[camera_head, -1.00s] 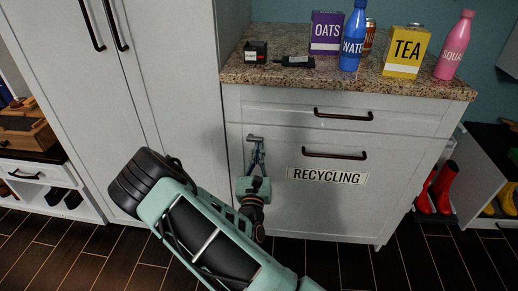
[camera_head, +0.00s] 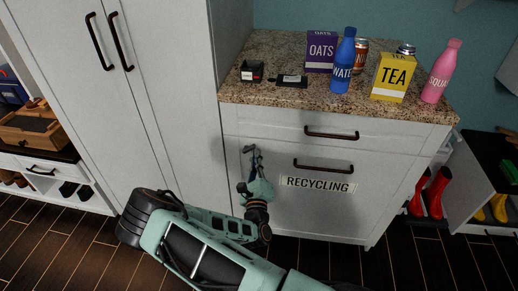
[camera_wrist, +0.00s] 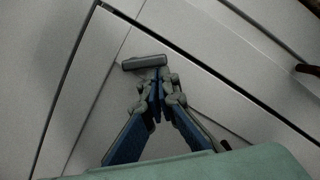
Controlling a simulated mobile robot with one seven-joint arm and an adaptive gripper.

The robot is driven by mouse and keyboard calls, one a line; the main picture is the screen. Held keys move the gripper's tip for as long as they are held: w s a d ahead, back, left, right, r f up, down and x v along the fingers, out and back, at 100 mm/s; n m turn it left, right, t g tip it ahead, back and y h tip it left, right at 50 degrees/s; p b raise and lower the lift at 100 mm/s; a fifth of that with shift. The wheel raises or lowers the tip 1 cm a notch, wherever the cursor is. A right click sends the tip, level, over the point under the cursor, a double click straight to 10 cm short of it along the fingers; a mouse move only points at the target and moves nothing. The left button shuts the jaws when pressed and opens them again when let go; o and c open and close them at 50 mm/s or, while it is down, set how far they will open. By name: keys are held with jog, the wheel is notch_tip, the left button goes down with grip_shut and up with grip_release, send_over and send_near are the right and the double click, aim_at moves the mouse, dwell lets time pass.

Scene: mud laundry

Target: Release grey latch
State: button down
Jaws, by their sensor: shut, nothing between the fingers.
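The grey latch (camera_wrist: 145,62) is a small bar on the upper left part of the white recycling door (camera_head: 310,215). In the head view the latch (camera_head: 248,148) is small and partly hard to make out beside my fingertips. My gripper (camera_wrist: 158,82) is shut and empty, with its blue-backed fingers brought together. Its tips are right at the latch, just below the bar in the wrist view. I cannot tell whether they touch it. In the head view my gripper (camera_head: 255,155) points up along the door's left side.
A dark handle (camera_head: 323,166) and a RECYCLING label (camera_head: 318,184) are to the right on the door. A drawer handle (camera_head: 331,133) is above. The granite counter (camera_head: 235,92) holds bottles, boxes and cans. A tall white cabinet (camera_head: 170,110) stands at left.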

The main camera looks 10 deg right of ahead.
jog(key=r+n+p, duration=0.1)
jog(key=n+p, duration=0.1)
jog(key=n+y+p, duration=0.1)
jog(key=n+p, duration=0.1)
jog(key=p, duration=0.1)
jog(key=r+n+g+p, duration=0.1)
jog(key=n+p, duration=0.1)
jog(key=shift+w+a+r+n+y, duration=0.1)
jog(key=shift+a+r+n+y, duration=0.2)
jog(key=shift+a+n, duration=0.1)
jog(key=shift+f, duration=0.3)
jog(key=shift+d, duration=0.15)
